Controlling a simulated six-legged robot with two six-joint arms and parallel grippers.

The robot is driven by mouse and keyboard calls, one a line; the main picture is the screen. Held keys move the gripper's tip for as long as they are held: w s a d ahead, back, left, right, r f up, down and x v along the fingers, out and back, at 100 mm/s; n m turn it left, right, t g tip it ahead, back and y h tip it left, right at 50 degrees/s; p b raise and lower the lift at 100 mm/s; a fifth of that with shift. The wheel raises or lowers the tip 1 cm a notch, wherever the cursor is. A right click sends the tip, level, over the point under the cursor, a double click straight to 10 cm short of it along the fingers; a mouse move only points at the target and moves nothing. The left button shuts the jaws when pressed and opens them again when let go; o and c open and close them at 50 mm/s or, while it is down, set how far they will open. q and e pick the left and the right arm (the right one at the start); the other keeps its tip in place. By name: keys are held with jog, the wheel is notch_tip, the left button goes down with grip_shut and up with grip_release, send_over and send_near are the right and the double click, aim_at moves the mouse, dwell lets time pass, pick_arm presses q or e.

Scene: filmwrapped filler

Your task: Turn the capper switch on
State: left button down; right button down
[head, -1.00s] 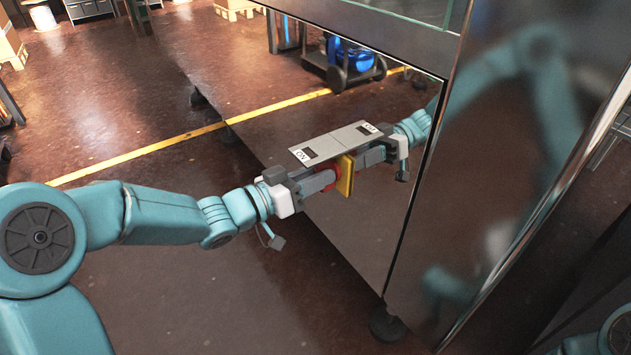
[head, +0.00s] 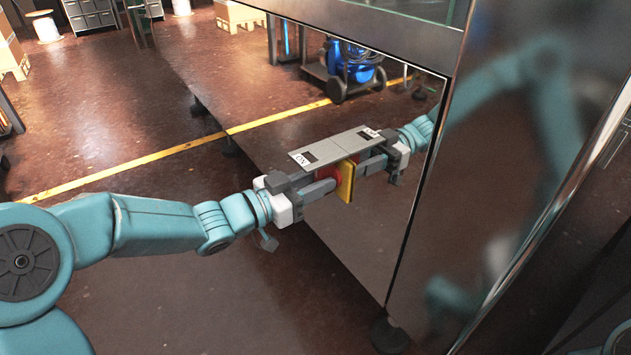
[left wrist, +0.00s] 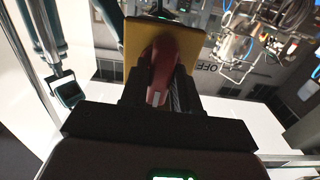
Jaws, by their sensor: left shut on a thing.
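The capper switch is a red knob (left wrist: 160,76) on a yellow square plate (head: 346,183), mounted on a shiny upright machine panel (head: 375,225). A grey label plate (head: 318,153) with ON lettering sits just above it in the head view. My left gripper (head: 328,185) reaches in from the left and is shut on the red knob. In the left wrist view the knob stands between the dark fingers, in front of the yellow plate (left wrist: 133,45), with OFF lettering to its right. The fingers partly hide the knob. My right gripper is not in view.
The glossy panel mirrors my arm, the floor and a blue machine on a cart (head: 345,68). A metal edge (head: 545,200) of the machine runs down the right. A yellow floor line (head: 150,157) crosses the open brown floor at left.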

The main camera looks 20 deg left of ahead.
pick_arm(q)
jog(key=c, duration=0.9)
grip_release()
jog(key=shift+s+a, duration=0.1)
jog(key=p+v, duration=0.4)
jog(key=v, duration=1.2)
jog(key=shift+p, duration=0.3)
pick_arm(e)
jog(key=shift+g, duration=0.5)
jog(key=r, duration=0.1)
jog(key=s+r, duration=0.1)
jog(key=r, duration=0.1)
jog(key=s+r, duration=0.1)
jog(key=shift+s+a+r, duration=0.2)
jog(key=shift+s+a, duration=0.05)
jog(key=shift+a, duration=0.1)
